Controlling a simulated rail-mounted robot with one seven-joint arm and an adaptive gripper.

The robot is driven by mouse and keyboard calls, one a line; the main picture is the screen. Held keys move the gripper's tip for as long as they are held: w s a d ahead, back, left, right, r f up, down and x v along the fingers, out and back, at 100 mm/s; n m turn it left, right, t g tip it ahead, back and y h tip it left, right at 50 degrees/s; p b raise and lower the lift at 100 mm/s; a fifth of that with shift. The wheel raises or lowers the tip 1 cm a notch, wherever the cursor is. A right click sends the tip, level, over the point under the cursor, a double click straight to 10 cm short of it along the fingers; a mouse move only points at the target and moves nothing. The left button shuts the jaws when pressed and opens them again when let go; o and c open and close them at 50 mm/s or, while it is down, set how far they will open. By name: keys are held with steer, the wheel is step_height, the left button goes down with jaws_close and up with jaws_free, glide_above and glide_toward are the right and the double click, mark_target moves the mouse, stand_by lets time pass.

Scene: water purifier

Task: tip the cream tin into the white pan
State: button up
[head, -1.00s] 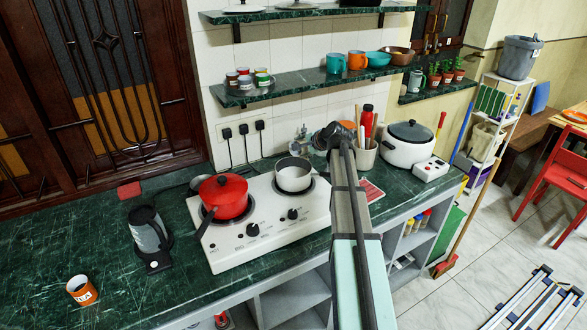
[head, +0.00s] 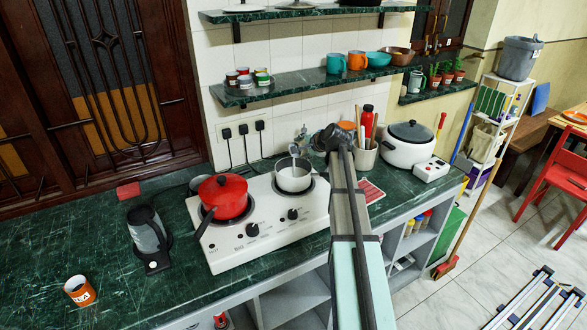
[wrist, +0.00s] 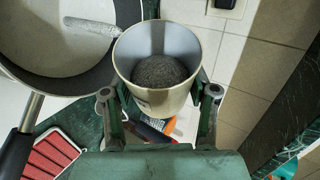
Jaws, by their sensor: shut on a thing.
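The white pan (head: 293,182) sits on the right burner of the stove; its pale inside (wrist: 60,40) fills the upper left of the wrist view. My gripper (wrist: 158,95) is shut on the cream tin (wrist: 185,103), a finger on each side. The tin is tilted, its mouth facing the wrist camera, with dark grey grainy stuff (wrist: 158,72) inside. A grey speckled streak (wrist: 92,26) reaches from the tin's rim across the pan; I cannot tell whether it is falling contents.
A red pot (head: 224,196) stands on the left burner of the white stove (head: 262,232). A utensil holder (head: 364,157) and a white cooker (head: 407,147) stand to the right. Wall plugs (head: 243,129) and a shelf (head: 310,82) are behind. The counter's left side is mostly open.

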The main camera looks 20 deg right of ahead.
steer(key=shift+f+h+b, duration=0.1)
steer(key=shift+h+b, duration=0.2)
steer(key=shift+b, duration=0.2)
stand_by(0.8)
steer(key=p, duration=0.1)
steer(key=r+y+p, duration=0.1)
steer(key=p, duration=0.1)
steer(key=r+p, duration=0.1)
steer(key=shift+w+d+m+g+p, duration=0.3)
steer(key=shift+d+m, duration=0.05)
steer(key=shift+m, duration=0.05)
steer(key=shift+s+f+m+y+p, duration=0.1)
steer(key=shift+f+m+y+p, duration=0.2)
steer(key=shift+f+y+p, duration=0.25)
steer(key=shift+f+g+b, duration=0.3)
steer(key=shift+f+b, duration=0.1)
steer(key=shift+f, duration=0.05)
steer(key=shift+s+a+r, duration=0.1)
steer(key=shift+a, duration=0.05)
